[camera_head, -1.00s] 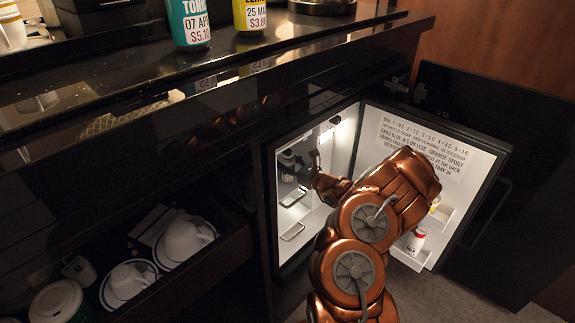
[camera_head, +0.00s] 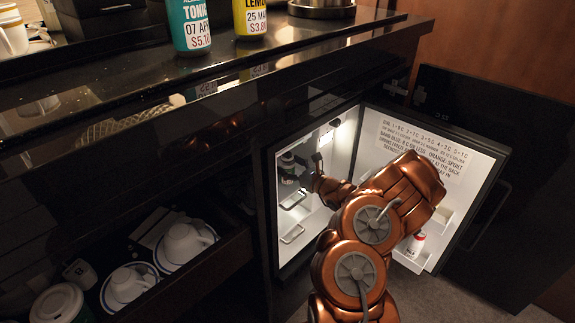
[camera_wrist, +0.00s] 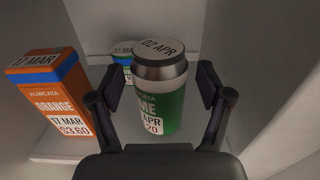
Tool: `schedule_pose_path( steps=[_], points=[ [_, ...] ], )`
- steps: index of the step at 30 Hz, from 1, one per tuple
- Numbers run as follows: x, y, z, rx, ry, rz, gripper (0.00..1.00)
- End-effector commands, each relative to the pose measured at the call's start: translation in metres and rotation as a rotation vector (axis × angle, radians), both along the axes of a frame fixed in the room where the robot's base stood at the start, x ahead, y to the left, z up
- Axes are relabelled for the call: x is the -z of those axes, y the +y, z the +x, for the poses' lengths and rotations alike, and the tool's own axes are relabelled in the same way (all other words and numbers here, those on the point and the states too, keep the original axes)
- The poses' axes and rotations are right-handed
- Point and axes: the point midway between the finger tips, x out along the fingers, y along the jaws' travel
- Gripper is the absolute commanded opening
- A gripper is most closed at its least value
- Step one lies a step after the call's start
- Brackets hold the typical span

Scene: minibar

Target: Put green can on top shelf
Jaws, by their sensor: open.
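The green can (camera_wrist: 160,95), with a silver top and a white date label, stands upright on a white shelf inside the lit mini fridge. My gripper (camera_wrist: 162,92) is open in the wrist view, with one finger on each side of the can. I cannot tell whether either finger touches it. In the head view my gripper (camera_head: 299,168) reaches into the fridge (camera_head: 340,150), and the can is too dark and small there to make out clearly.
An orange carton (camera_wrist: 50,95) stands left of the can. Another can (camera_wrist: 125,52) with a blue and green band is behind it. The open fridge door (camera_head: 462,150) holds a red and white container (camera_head: 417,243). A drawer of cups (camera_head: 185,242) is open at left.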

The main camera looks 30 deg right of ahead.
Motion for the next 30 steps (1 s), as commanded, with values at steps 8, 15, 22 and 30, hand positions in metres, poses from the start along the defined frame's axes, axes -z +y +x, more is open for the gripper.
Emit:
schedule_pose_path(
  steps=[8, 15, 22, 30],
  points=[
    [-0.003, -0.012, -0.047, 0.005, 0.001, 0.004, 0.78],
    [-0.003, -0.02, -0.083, 0.004, -0.001, 0.002, 0.78],
    [-0.002, -0.024, -0.103, 0.002, -0.001, 0.0, 0.78],
    [-0.001, -0.025, -0.107, -0.001, -0.001, -0.001, 0.78]
  ],
)
